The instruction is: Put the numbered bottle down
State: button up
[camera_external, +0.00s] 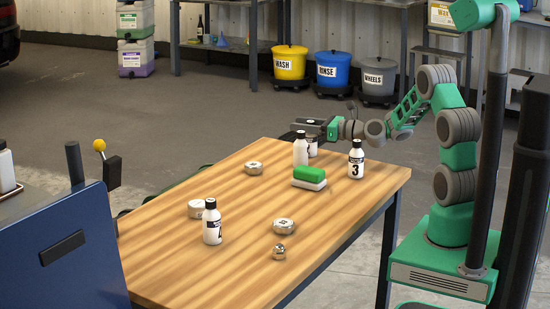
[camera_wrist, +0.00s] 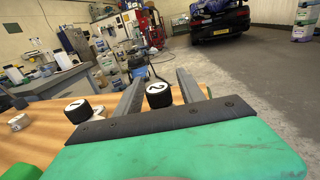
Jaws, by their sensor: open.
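My gripper (camera_external: 302,129) is at the far edge of the wooden table, level with the bottle tops. In the wrist view, my gripper (camera_wrist: 160,82) has its fingers apart. A black cap marked 2 (camera_wrist: 158,96) shows between them; contact cannot be told. That bottle (camera_external: 313,149) shows only partly in the external view, behind another white bottle (camera_external: 300,153). The nearer bottle's black cap (camera_wrist: 78,110) is left of the fingers in the wrist view. A bottle marked 3 (camera_external: 356,160) stands to the right. Another bottle (camera_external: 211,226) stands near the table's left side, its number unclear.
A green-topped sponge block (camera_external: 309,178) lies in front of the bottles on the table (camera_external: 240,265). Several round tins or knobs (camera_external: 254,168) are spread about. A blue cabinet (camera_external: 65,250) is at left. Yellow, blue and grey buckets (camera_external: 333,72) stand on the floor behind.

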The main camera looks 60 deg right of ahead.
jog(key=p+v, duration=0.1)
jog(key=v, duration=1.1)
jog(key=shift+r, duration=0.1)
